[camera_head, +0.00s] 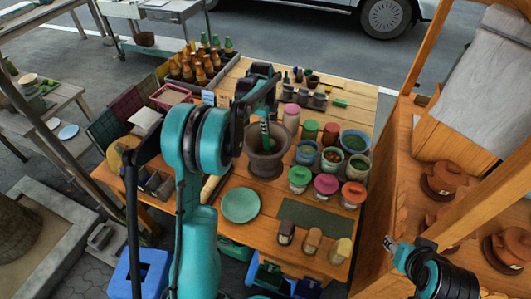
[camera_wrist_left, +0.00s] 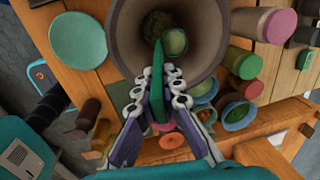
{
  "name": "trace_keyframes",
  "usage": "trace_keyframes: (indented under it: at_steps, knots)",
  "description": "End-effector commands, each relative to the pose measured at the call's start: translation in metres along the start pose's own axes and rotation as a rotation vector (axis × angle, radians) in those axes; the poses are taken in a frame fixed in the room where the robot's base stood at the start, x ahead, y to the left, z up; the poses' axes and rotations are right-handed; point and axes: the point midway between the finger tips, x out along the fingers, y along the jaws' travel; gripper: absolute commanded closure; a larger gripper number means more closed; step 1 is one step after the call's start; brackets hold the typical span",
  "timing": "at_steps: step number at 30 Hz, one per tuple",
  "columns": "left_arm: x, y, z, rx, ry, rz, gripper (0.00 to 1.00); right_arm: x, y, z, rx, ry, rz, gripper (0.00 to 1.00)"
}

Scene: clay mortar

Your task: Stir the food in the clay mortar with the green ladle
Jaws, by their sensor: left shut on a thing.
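The clay mortar (camera_head: 268,164) stands upright on the wooden table. In the left wrist view its wide mouth (camera_wrist_left: 122,35) is at the top, with round green food (camera_wrist_left: 173,41) and a darker piece inside. My left gripper (camera_head: 264,119) is above the mortar. In the left wrist view both fingers of the left gripper (camera_wrist_left: 160,92) close on the green ladle (camera_wrist_left: 158,68), which points into the mortar. The ladle's lower end is hard to make out against the food. My right gripper (camera_head: 393,244) is at the lower right, away from the mortar; its jaws are too small to read.
Several lidded jars and bowls (camera_head: 326,184) stand close to the right of the mortar. A green plate (camera_head: 240,205) lies in front of it. A crate of bottles (camera_head: 200,68) is behind left. A wooden stall with clay pots (camera_head: 443,180) is at the right.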

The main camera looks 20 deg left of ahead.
Motion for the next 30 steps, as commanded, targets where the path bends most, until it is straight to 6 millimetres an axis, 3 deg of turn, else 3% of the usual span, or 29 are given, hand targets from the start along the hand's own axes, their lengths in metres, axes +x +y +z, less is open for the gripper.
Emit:
trace_keyframes:
  at_steps: [18, 30]
  knots:
    - [-0.08, -0.011, 0.0, 0.0, 0.0, 0.0, 1.0, -0.043, 0.0, -0.031, 0.0, 0.0, 0.0, 0.59]
    - [-0.088, -0.013, 0.0, 0.0, 0.0, 0.0, 1.0, -0.046, 0.0, -0.033, 0.0, 0.0, 0.0, 0.59]
